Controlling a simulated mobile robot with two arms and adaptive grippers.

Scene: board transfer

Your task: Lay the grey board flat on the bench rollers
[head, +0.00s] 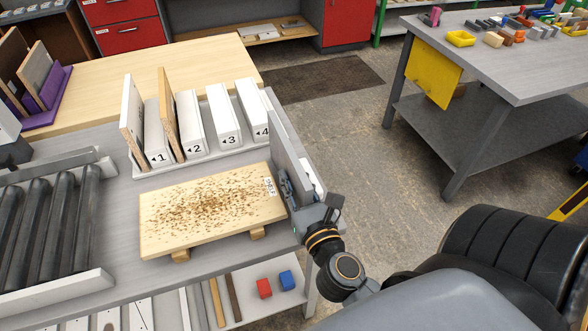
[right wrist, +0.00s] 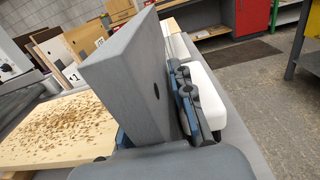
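The grey board (head: 285,150) stands upright at the right end of the white numbered rack (head: 200,158), past slot 4. It also shows large in the right wrist view (right wrist: 125,85), with a small dark hole near its edge. My right gripper (head: 291,190) has its fingers on both faces of the board's near edge and looks shut on it. Whether the board's lower edge touches the rack is hidden. The bench rollers (head: 65,215), dark cylinders between grey rails, are bare at the left of the bench. My left gripper is not in view.
A wooden board (head: 205,212) covered in brown chips lies on wooden supports between rollers and gripper. A white panel (head: 130,110) and a brown panel (head: 168,105) stand in the rack.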

